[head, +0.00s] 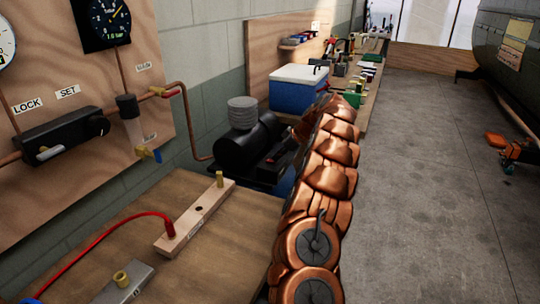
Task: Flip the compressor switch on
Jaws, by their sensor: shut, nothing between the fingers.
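The compressor (245,150) stands on the floor beside the wall, beyond the wooden bench. It has a black tank and a grey ribbed cylinder (242,112) on top. A small dark part with a red strip (283,152) shows at its right side, close to my arm. I cannot tell whether this is the switch or which way it is set. My copper-coloured arm reaches forward from the bottom centre and passes to the right of the compressor. My gripper cannot be made out; the arm's far end hides that area.
A blue-white cooler (298,88) stands behind the compressor.

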